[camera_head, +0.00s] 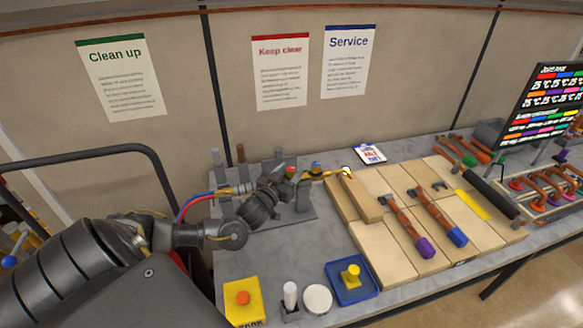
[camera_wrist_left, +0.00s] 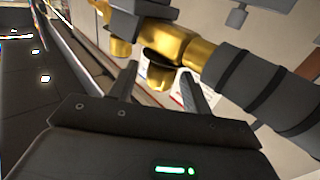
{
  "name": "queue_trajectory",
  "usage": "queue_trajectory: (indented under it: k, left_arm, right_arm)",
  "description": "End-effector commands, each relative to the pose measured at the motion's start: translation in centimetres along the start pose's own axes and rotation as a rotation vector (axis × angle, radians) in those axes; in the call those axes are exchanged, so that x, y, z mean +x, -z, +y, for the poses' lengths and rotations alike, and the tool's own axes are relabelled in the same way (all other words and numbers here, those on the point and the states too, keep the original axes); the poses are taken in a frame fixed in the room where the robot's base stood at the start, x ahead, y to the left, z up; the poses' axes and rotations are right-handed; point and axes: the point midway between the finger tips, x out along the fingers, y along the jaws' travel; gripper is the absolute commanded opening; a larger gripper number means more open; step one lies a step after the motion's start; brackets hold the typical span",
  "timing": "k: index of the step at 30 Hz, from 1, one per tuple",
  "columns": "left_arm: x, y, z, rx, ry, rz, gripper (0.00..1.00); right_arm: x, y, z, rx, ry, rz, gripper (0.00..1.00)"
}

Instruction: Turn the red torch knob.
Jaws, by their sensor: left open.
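The torch lies on a stand (camera_head: 303,205) at the back left of the bench, with red and blue hoses (camera_head: 190,203) at its left end and a thin brass tube (camera_head: 332,174) towards the right. Its red knob (camera_head: 291,171) shows just beyond my left gripper (camera_head: 282,181); a blue knob (camera_head: 316,164) sits farther right. My left gripper is open, close beside the red knob; I cannot tell whether it touches it. In the left wrist view, the open fingers (camera_wrist_left: 160,88) stand below brass parts (camera_wrist_left: 180,45) and a dark ringed cylinder (camera_wrist_left: 265,95). The red knob cannot be made out there.
A yellow box with an orange button (camera_head: 242,298), a white disc (camera_head: 318,299) and a blue tray (camera_head: 367,295) stand at the front.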

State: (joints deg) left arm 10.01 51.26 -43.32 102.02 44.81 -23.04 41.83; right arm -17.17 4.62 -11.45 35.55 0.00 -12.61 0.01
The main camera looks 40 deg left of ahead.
Motion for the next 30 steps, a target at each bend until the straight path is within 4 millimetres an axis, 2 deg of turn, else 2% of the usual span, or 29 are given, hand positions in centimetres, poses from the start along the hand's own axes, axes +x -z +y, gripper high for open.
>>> queue_trajectory:
  k: [4, 13, 23, 24, 30]
  left_arm:
    - [0.92, 0.09, -0.01, 0.001, 0.000, 0.001, 0.49]
    - [1.05, -0.05, 0.01, 0.000, 0.000, -0.001, 0.48]
    - [1.04, -0.03, 0.00, 0.000, 0.000, 0.000, 0.05]
    - [0.96, -0.02, 0.42, -0.002, 0.000, 0.000, 0.05]
    - [1.00, -0.02, 0.00, -0.003, 0.030, 0.000, 0.05]
  right_arm:
    - [-0.39, 0.03, -0.06, 0.000, 0.001, 0.000, 0.36]
    - [-0.36, 0.03, -0.13, 0.001, 0.002, 0.000, 0.36]
    - [-0.36, 0.02, -0.13, 0.001, 0.002, 0.000, 0.36]
    - [-0.36, 0.06, -0.13, 0.000, 0.002, 0.000, 0.36]
    - [-0.48, -0.01, -0.13, 0.000, 0.002, -0.001, 0.36]
